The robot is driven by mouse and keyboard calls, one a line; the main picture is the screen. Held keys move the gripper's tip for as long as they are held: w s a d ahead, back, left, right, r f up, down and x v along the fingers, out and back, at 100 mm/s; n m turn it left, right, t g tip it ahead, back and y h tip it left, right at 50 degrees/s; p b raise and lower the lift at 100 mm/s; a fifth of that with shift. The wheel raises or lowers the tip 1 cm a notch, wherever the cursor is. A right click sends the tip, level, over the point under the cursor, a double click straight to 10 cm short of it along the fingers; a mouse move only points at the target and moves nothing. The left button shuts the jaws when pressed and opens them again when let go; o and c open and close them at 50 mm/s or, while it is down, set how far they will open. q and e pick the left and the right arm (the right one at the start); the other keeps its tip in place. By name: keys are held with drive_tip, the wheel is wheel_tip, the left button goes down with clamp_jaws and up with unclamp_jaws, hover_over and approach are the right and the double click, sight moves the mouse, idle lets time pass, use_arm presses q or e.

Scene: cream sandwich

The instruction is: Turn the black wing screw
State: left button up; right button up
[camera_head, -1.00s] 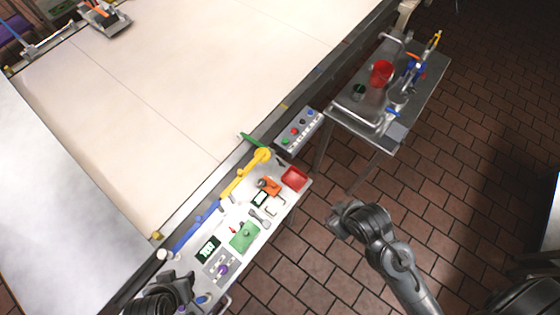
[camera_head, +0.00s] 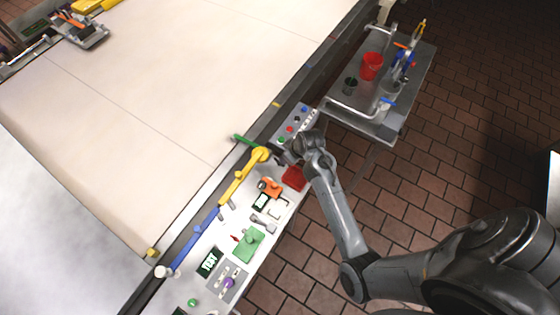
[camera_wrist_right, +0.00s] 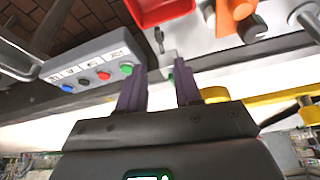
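A small dark piece that looks like the black wing screw (camera_wrist_right: 159,40) shows in the right wrist view, on the grey panel just below the red tray. My right gripper (camera_wrist_right: 160,75) is open, its two fingers apart and pointing towards this piece, with nothing seen between them but a bit of green behind. In the head view my right gripper (camera_head: 284,155) is over the far end of the panel, between the red tray and the button box, and it hides the screw there. My left gripper is not in view.
The button box (camera_wrist_right: 95,72) lies close left of my right gripper in the wrist view. A yellow lever (camera_head: 240,175), a green lever (camera_head: 246,140) and the red tray (camera_head: 294,178) are near it. A metal side table (camera_head: 418,85) stands at the back right.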

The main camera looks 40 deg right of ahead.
sight(279, 163)
drive_tip(key=x, duration=0.8)
drive_tip(key=shift+f, duration=0.4)
clamp_jaws()
